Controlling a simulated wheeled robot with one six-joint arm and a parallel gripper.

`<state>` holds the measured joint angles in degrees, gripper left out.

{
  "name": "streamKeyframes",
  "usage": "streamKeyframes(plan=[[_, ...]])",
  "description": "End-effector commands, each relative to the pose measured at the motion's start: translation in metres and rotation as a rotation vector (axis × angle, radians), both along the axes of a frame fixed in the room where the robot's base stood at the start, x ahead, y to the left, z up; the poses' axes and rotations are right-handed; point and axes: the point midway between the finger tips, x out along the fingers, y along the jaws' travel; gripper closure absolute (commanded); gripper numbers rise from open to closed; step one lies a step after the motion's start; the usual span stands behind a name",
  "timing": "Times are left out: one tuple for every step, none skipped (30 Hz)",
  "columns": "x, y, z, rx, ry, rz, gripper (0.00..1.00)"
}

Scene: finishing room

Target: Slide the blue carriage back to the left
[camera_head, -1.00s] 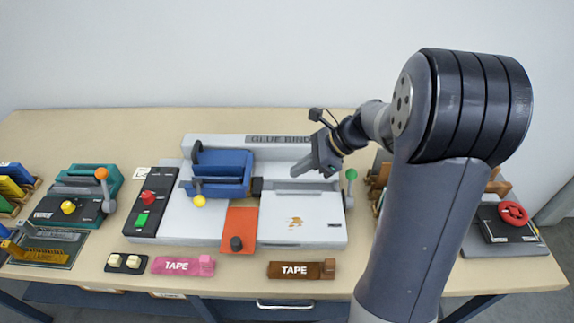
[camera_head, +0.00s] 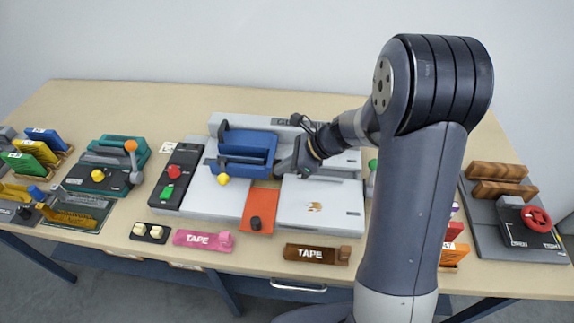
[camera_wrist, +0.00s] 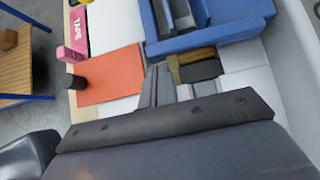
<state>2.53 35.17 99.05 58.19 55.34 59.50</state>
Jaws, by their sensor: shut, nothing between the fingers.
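The blue carriage (camera_head: 243,166) sits on the left part of the light grey glue binder (camera_head: 205,195), against its back wall. It also shows in the wrist view (camera_wrist: 215,40), at the top right, with an open slot inside. My gripper (camera_head: 281,169) is shut and empty, just right of the carriage, low over the binder bed. In the wrist view my shut fingertips (camera_wrist: 161,70) point toward the carriage's near wall. I cannot tell whether they touch it. A dark block with a brown edge (camera_wrist: 199,70) lies beside the fingers. My wrist hides part of the binder's back.
A yellow knob (camera_head: 223,181) stands at the carriage's front left. A black panel with red and green buttons (camera_head: 178,178) borders the binder's left. An orange pad (camera_head: 259,205) with a black knob lies in front. Pink tape (camera_head: 203,239) and brown tape (camera_head: 316,254) lie at the table's front.

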Motion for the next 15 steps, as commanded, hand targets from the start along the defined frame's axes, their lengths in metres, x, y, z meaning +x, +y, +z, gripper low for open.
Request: streamKeyframes(plan=[[0.000,0.000,0.000,0.000,0.000,0.000,1.00],[0.000,0.000,0.000,0.000,0.000,0.000,1.00],[0.000,0.000,0.000,0.000,0.000,0.000,1.00],[0.000,0.001,0.000,0.000,0.000,0.001,1.00],[0.001,0.003,0.000,0.000,0.000,0.001,1.00],[0.001,0.008,0.000,0.000,0.001,0.004,1.00],[0.002,0.013,0.000,0.001,0.001,0.005,1.00],[0.003,0.018,0.000,0.000,0.001,0.006,1.00],[0.004,0.025,0.000,0.000,0.000,0.007,1.00],[0.005,0.030,0.000,0.000,0.000,0.007,1.00],[0.006,0.036,0.000,0.000,0.001,0.006,1.00],[0.008,0.042,0.000,0.001,-0.001,0.006,1.00],[0.009,0.047,0.000,0.000,-0.001,0.005,1.00],[0.009,0.050,0.000,0.000,-0.001,0.005,1.00],[0.010,0.055,0.000,0.000,0.000,0.004,1.00]])
